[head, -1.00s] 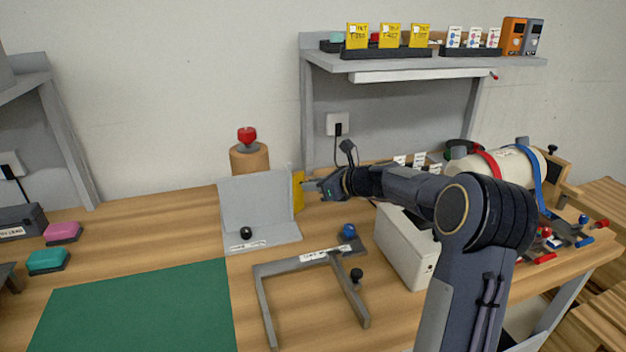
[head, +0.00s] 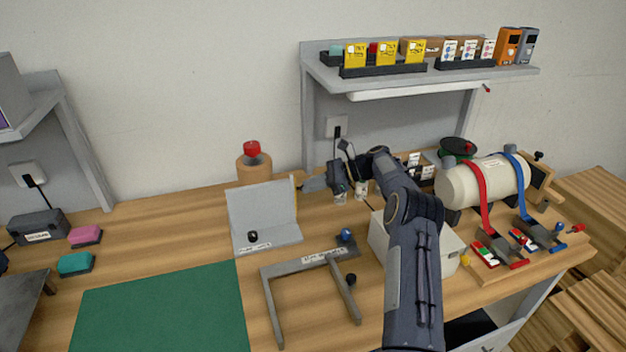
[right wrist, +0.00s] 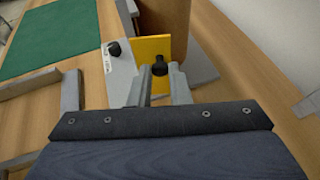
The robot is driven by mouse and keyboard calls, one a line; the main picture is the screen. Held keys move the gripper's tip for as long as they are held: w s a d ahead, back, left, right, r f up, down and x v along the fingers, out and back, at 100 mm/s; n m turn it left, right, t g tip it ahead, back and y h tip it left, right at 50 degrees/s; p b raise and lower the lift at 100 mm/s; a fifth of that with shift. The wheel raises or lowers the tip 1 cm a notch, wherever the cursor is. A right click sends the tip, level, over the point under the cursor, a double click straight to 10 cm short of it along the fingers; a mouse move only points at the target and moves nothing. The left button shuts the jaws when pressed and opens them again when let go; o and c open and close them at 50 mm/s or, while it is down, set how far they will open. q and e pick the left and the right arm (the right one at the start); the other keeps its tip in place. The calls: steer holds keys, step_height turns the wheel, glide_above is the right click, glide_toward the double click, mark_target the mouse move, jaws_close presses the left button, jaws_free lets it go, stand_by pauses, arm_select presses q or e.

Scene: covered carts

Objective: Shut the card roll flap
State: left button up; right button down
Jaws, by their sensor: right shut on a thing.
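A grey upright panel (head: 262,212) on a grey base stands mid-table, with a brown card roll (head: 253,170) partly hidden behind it. The base carries a black knob and a label too small to read. In the right wrist view a yellow flap (right wrist: 148,48) with a black knob (right wrist: 160,69) stands beside the roll (right wrist: 165,14). In the head view only a thin sliver of yellow shows at the panel's right edge. My right gripper (head: 306,185) is behind and right of the panel. Its fingertips (right wrist: 161,82) are closed around the flap's knob. My left gripper is out of view.
A grey U-shaped frame (head: 269,305) lies in front of the panel, with a green mat (head: 165,310) to its left. A white box (head: 455,245) stands beside my right arm. A strapped cream cylinder (head: 450,187) is farther right. A shelf (head: 420,77) is above the back.

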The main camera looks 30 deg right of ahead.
steer(key=shift+w, duration=0.1)
stand_by(0.5)
steer(key=c, duration=1.4)
jaws_free()
steer(key=shift+a, duration=0.1)
steer(key=shift+o, duration=0.2)
steer(key=v, duration=0.8)
steer(key=shift+w, duration=0.15)
steer(key=shift+g, duration=0.3)
